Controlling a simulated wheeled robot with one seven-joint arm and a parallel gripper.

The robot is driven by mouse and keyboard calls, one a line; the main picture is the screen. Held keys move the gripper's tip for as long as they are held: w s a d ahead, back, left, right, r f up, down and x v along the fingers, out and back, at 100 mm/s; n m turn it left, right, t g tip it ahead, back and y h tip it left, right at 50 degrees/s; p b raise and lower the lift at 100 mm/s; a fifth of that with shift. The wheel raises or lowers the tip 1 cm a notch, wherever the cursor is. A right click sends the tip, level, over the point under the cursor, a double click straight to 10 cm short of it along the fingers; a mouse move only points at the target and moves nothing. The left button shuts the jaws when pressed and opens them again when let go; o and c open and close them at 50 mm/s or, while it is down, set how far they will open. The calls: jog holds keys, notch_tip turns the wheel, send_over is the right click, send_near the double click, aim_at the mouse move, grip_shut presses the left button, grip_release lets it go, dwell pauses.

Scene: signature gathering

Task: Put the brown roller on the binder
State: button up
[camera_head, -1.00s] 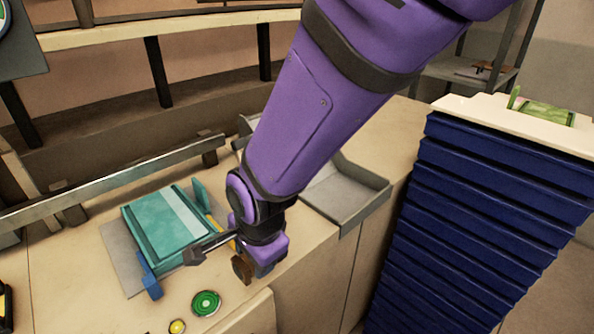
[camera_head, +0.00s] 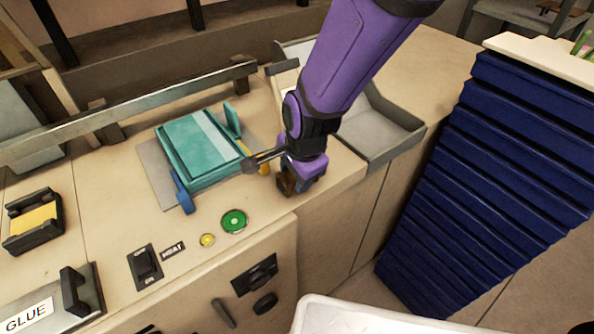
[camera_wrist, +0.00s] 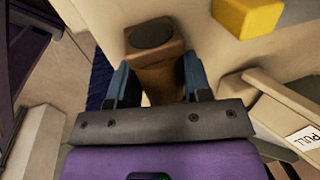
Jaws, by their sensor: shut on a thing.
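The brown roller (camera_head: 286,181) is held in my gripper (camera_head: 302,173), over the front edge of the cream bench-like machine, which appears to be the binder (camera_head: 110,215). In the wrist view, the roller (camera_wrist: 158,62) is a brown block with a dark round face. It sits between the two blue fingers of my gripper (camera_wrist: 155,82), which is shut on it. A teal book-like block (camera_head: 198,145) lies on a grey plate on the binder, just left of my gripper. My gripper hides part of the roller; whether the roller touches the surface I cannot tell.
A green button (camera_head: 234,221) and a yellow button (camera_head: 207,240) are on the binder's front. A grey tray (camera_head: 375,130) is behind my gripper to the right. A tall dark-blue stack (camera_head: 500,160) stands at the right. A metal rail (camera_head: 130,108) runs behind the teal block.

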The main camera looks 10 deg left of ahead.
jog(key=shift+f, duration=0.1)
jog(key=o, duration=1.1)
jog(key=shift+c, duration=0.2)
jog(key=v, duration=1.2)
